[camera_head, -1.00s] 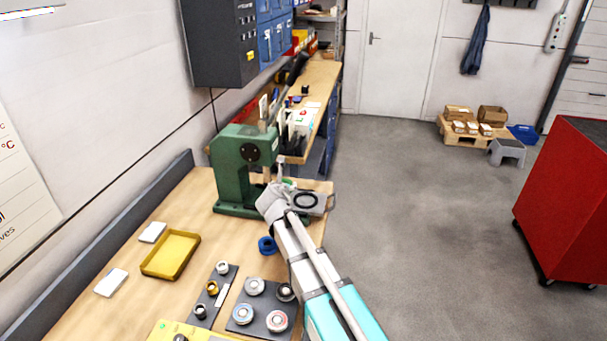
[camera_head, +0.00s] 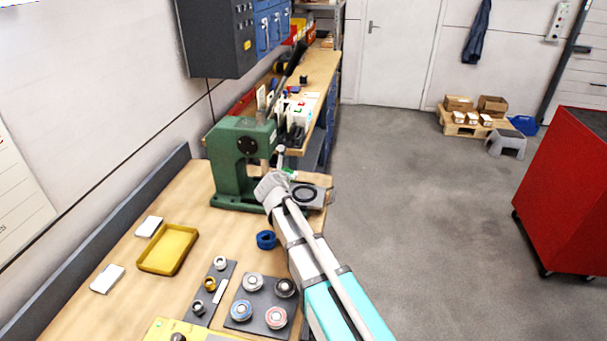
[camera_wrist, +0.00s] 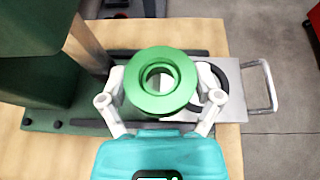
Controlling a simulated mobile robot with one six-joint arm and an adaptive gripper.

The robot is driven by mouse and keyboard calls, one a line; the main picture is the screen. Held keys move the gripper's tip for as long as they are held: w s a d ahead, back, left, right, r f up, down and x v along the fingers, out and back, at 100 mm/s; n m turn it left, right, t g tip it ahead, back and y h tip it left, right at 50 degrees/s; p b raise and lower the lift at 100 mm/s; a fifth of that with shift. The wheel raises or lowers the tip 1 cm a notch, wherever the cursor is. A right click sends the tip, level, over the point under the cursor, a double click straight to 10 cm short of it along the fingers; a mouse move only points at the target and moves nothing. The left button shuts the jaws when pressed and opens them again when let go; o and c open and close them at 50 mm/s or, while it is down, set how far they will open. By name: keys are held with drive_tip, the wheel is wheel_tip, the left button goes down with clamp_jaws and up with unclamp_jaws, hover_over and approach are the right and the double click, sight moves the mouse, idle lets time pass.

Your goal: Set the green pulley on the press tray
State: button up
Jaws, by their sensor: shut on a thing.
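The green pulley (camera_wrist: 160,101) is a ring with a central hole. In the wrist view my gripper (camera_wrist: 163,84) has one finger on each side of it and is shut on it. The press tray (camera_wrist: 235,108) is a grey plate with a wire handle and a dark ring, partly behind and to the right of the pulley. In the head view the tray (camera_head: 318,197) juts from the green arbor press (camera_head: 231,170), and my gripper (camera_head: 274,186) is beside it. The pulley is mostly hidden there. I cannot tell its height above the tray.
A blue ring (camera_head: 266,240) stands on the bench near my arm. A dark board (camera_head: 262,304) carries several round parts. A yellow tray (camera_head: 168,250) lies at left. The press column (camera_wrist: 88,48) rises left of the pulley.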

sight(304, 194)
drive_tip(key=shift+w+d+f+m+h, duration=0.2)
drive_tip(key=shift+w+d+m+h, duration=0.1)
drive_tip(key=shift+h, duration=0.1)
drive_tip(key=d+m+h, duration=0.1)
drive_tip(key=w+d+m+g+h, duration=0.1)
drive_tip(key=d, duration=0.1)
drive_tip(key=d+f+m+h+b, duration=0.1)
drive_tip(key=m+h, duration=0.1)
drive_tip(key=shift+w+d+g, duration=0.15)
drive_tip(key=shift+w+g, duration=0.1)
drive_tip(key=shift+g, duration=0.15)
drive_tip(key=shift+d+r+m+g+h, duration=0.15)
drive_tip(key=shift+d+m+g+h, duration=0.15)
drive_tip(key=shift+d+m+h, duration=0.55)
drive_tip(key=shift+a, duration=0.1)
drive_tip(key=shift+f+b, duration=3.4)
drive_tip(key=shift+b, duration=0.15)
drive_tip(key=o, duration=1)
drive_tip(key=shift+r, duration=0.15)
